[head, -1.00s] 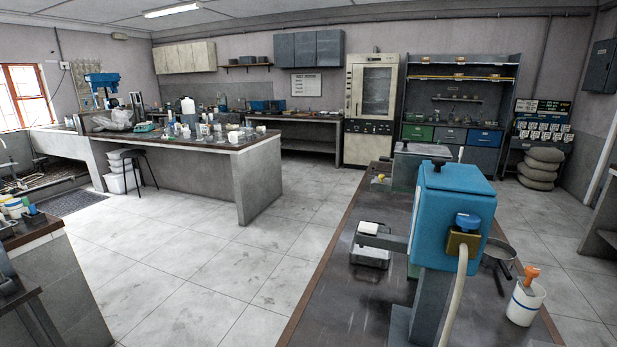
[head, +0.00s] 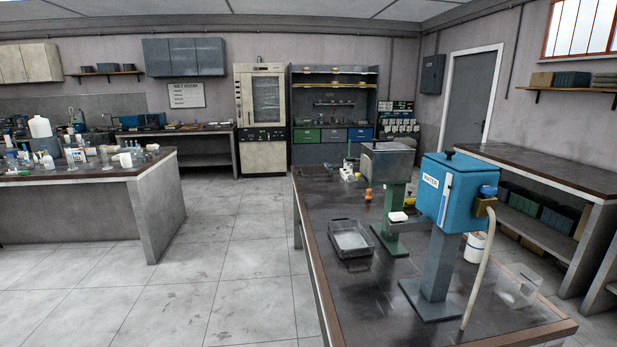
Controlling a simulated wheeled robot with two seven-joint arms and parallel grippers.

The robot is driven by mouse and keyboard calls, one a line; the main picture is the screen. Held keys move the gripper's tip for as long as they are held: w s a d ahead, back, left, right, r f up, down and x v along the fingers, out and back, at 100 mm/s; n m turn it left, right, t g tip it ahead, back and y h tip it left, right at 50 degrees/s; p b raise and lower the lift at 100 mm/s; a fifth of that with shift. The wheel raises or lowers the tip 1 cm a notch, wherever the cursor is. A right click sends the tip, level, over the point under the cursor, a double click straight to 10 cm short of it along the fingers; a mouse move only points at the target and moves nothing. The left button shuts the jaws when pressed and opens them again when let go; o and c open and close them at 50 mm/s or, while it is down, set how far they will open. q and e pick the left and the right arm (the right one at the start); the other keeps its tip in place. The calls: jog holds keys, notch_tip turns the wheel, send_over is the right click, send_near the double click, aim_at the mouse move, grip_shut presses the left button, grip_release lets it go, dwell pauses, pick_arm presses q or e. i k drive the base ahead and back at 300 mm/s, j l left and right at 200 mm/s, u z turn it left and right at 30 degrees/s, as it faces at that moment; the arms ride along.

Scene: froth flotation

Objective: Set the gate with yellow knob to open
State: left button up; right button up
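A small yellow part (head: 409,200) shows beside the green stand of a grey metal box (head: 387,160) on the dark bench. It is partly hidden by the blue water tank (head: 448,190) in front. I cannot tell whether it is the gate's yellow knob, or how the gate is set. The blue tank stands on a grey post and has a brass valve (head: 485,207) with a blue knob and a pale hose. Neither of my grippers is in view.
The bench (head: 335,285) carries a metal tray (head: 350,240), an orange-topped item (head: 368,195) and a white bucket (head: 475,247). Grey floor (head: 230,250) is open left of the bench. Another bench (head: 90,205) stands at the left, and a shelved counter (head: 555,185) at the right.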

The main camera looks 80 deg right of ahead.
aim_at(357, 176)
jog(key=i+z, duration=0.25)
jog(key=z, duration=0.25)
jog(key=i+z, duration=0.25)
jog(key=z, duration=0.2)
jog(key=i+j+z, duration=0.15)
jog(key=z, duration=0.35)
jog(key=i+j, duration=0.05)
